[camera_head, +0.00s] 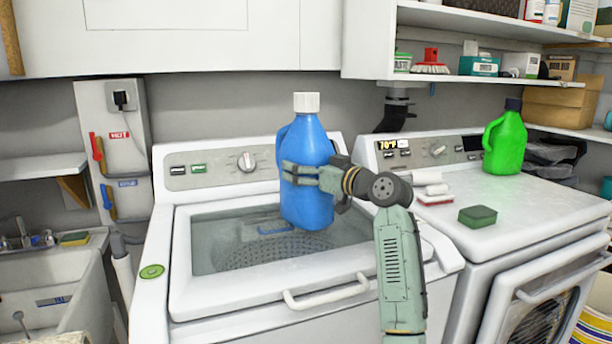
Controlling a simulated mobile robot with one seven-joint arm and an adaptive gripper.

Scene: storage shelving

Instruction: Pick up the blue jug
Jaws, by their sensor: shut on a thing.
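The blue jug (308,206) with a white cap stands upright in the middle of the head view. It appears in front of the glass lid of the left washing machine. My gripper (318,176) comes from the right and is shut on the jug's body. One finger shows across the jug's front; the other is hidden behind it. The jug's handle is on its left side. Whether the jug's base touches the lid or hangs above it, I cannot tell for sure.
A green jug (505,140), a green sponge (478,216) and a brush (435,196) sit on the right machine (545,205). A sink (50,285) is at the left. Shelves (490,25) with boxes hang at upper right. The left machine's lid handle (325,291) sticks out in front.

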